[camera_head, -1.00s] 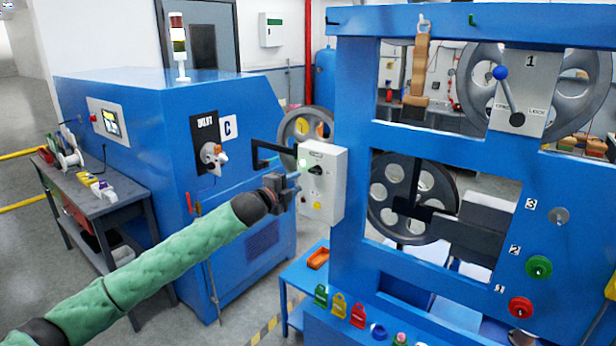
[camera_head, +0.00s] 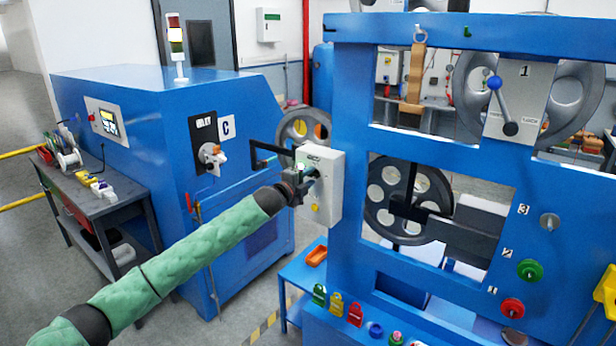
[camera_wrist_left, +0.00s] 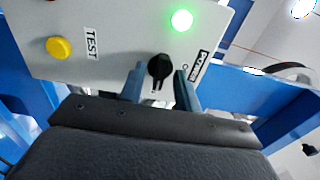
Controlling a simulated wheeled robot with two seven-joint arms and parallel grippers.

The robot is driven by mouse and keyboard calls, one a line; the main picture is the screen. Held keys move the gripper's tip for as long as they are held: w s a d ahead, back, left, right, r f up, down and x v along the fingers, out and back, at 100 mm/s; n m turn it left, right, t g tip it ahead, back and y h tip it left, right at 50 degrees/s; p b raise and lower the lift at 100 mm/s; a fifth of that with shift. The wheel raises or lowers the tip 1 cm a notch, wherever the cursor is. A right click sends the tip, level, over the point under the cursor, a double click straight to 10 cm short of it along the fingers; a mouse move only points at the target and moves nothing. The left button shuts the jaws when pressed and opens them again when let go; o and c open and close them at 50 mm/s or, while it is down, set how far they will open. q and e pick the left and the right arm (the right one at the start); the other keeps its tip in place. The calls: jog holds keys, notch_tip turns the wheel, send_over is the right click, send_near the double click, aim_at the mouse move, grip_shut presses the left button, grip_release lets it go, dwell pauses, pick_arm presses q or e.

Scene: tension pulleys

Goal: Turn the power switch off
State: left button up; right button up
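The power switch is a black rotary knob (camera_wrist_left: 160,67) on a light grey control box (camera_head: 328,192), beside a "POWER" label (camera_wrist_left: 197,66). A green lamp (camera_wrist_left: 181,20) on the box is lit. My left gripper (camera_head: 305,181) is at the front of the box in the head view. In the left wrist view my left gripper (camera_wrist_left: 160,80) is open, with one finger on each side of the knob and small gaps showing. In the head view the gripper partly covers the knob. My right gripper is not in view.
A yellow button (camera_wrist_left: 59,47) with a "TEST" label (camera_wrist_left: 91,43) sits on the same box. A blue frame (camera_head: 345,130) with wheels stands right of the box, and a blue machine cabinet (camera_head: 150,125) stands to the left. Padlocks (camera_head: 336,304) stand on a blue bench below.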

pick_arm(q)
jog(key=shift+c, duration=0.2)
grip_shut()
